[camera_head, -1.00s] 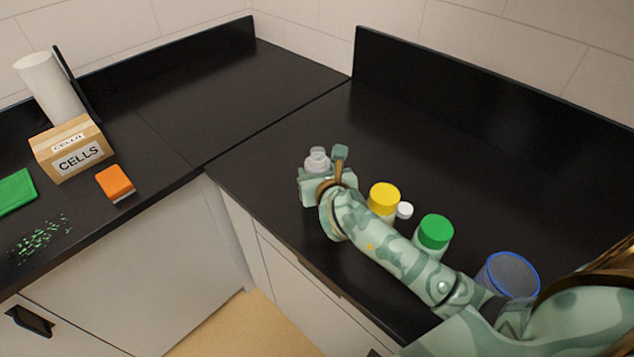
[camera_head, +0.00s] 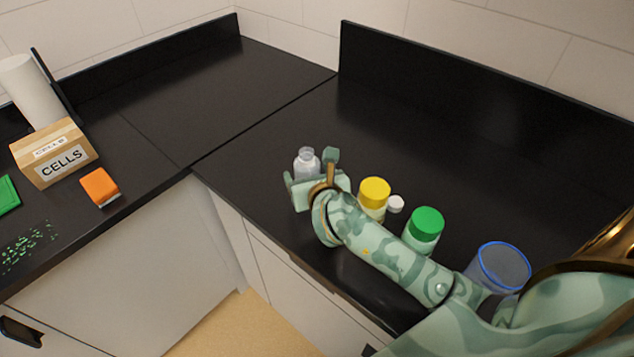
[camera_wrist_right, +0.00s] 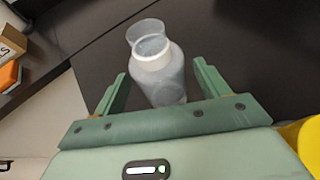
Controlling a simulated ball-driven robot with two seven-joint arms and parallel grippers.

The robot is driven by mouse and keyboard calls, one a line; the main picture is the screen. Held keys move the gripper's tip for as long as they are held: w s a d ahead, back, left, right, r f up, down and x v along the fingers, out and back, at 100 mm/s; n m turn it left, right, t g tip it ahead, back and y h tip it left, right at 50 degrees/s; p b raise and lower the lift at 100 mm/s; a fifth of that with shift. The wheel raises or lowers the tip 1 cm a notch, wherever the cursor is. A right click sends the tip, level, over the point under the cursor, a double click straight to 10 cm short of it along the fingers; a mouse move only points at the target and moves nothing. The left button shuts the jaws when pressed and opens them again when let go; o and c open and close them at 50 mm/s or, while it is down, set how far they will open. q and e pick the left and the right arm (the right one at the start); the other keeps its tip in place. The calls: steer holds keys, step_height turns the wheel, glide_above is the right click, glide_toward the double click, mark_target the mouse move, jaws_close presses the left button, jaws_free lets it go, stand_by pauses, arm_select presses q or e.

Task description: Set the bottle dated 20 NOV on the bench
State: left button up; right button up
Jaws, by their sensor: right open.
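A clear, whitish bottle (camera_head: 306,163) with an open neck stands upright on the black bench (camera_head: 440,150). No date can be read on it. In the right wrist view the bottle (camera_wrist_right: 160,72) stands between the spread fingers, with a gap on each side. My right gripper (camera_head: 309,170) is open around it; in the wrist view it (camera_wrist_right: 158,85) shows both fingers apart. The yellow-capped bottle (camera_head: 374,193) and the green-capped bottle (camera_head: 424,226) stand along my right arm, which partly hides them. My left gripper is not in view.
A small white cap (camera_head: 395,204) lies by the yellow-capped bottle. A blue-rimmed clear container (camera_head: 502,266) stands at the right. A CELLS box (camera_head: 55,153), an orange block (camera_head: 100,187) and green bits (camera_head: 28,245) are on the left counter. The bench behind the bottles is clear.

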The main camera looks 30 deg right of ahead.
steer(key=p+v, duration=0.1)
steer(key=v, duration=0.9)
steer(key=shift+s, duration=0.2)
steer(key=shift+s, duration=0.1)
